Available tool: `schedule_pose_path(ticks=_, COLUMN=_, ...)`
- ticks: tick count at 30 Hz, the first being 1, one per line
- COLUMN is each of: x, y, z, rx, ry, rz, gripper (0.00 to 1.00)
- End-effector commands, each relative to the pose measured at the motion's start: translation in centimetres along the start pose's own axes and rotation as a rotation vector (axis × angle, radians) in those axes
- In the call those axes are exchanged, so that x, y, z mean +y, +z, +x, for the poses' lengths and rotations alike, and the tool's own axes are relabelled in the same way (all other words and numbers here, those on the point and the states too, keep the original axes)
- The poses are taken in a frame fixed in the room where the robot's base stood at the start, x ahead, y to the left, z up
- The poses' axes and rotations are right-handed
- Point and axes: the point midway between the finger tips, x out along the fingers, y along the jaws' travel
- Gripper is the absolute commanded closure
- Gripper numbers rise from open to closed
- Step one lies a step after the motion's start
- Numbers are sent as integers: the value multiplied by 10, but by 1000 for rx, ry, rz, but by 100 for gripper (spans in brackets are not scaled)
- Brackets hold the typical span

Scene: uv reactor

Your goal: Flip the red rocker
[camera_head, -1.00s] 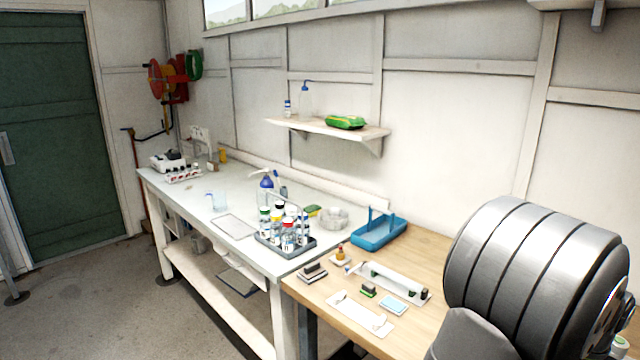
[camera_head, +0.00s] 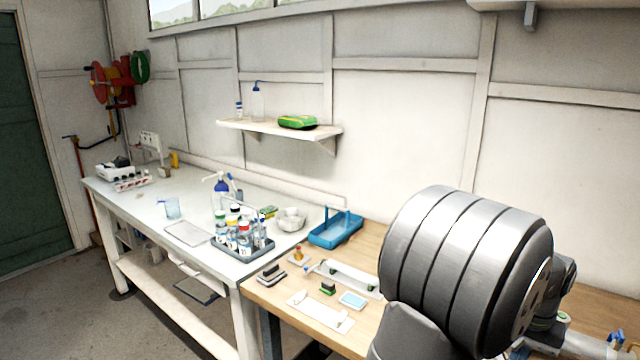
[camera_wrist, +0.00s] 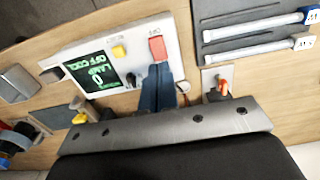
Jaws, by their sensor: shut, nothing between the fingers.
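The red rocker (camera_wrist: 158,48) sits on a white control panel (camera_wrist: 88,47) in the wrist view. A dark screen with green text (camera_wrist: 90,74), a yellow button (camera_wrist: 119,52) and a small black knob (camera_wrist: 131,79) are on the same panel. My gripper (camera_wrist: 157,68) is shut and empty, its dark blue fingers reaching over the panel with the tips just below the rocker in the picture. I cannot tell whether they touch it. In the head view my arm covers the right side, and neither rocker nor gripper shows.
An orange-red lever (camera_wrist: 222,88) on a white plate stands right of the fingers. A grey tray (camera_wrist: 250,30) with white tubes lies at the upper right. A yellow knob (camera_wrist: 79,118) is at the lower left. Bottles in a rack (camera_head: 240,244) stand on the white bench.

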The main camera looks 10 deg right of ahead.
Motion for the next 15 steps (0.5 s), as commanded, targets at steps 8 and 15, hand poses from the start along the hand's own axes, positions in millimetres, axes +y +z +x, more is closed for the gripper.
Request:
schedule_pose_path(ticks=8, x=0, y=0, z=-24, rx=2, ry=1, rz=0, gripper=100)
schedule_pose_path(ticks=15, x=0, y=0, z=-37, rx=0, ry=0, rz=0, gripper=100)
